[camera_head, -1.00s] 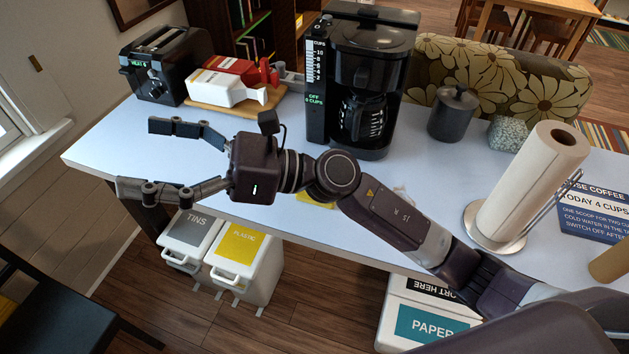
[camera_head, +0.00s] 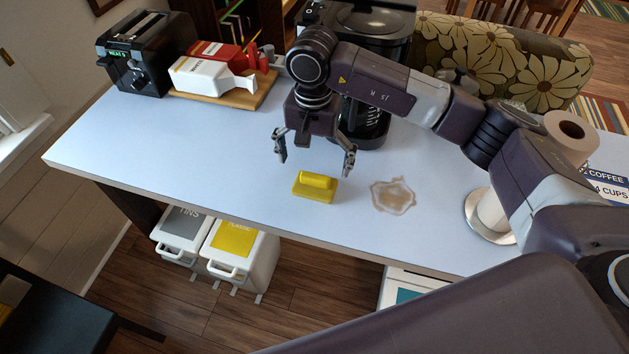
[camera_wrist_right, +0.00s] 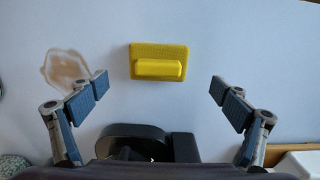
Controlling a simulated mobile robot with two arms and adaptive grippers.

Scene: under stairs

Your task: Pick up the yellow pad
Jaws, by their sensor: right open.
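The yellow pad (camera_head: 316,187) lies flat on the light countertop near its front edge, with a raised grip along its top. It also shows in the right wrist view (camera_wrist_right: 158,61), between and beyond the fingertips. My right gripper (camera_head: 314,158) points down above the counter, just behind and over the pad. The fingers also show in the wrist view (camera_wrist_right: 160,92). My left gripper is not in view.
A brown stain (camera_head: 393,195) is right of the pad. The coffee maker (camera_head: 366,120) stands close behind my right arm. A paper towel roll (camera_head: 492,212) is at right, partly hidden by my arm.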

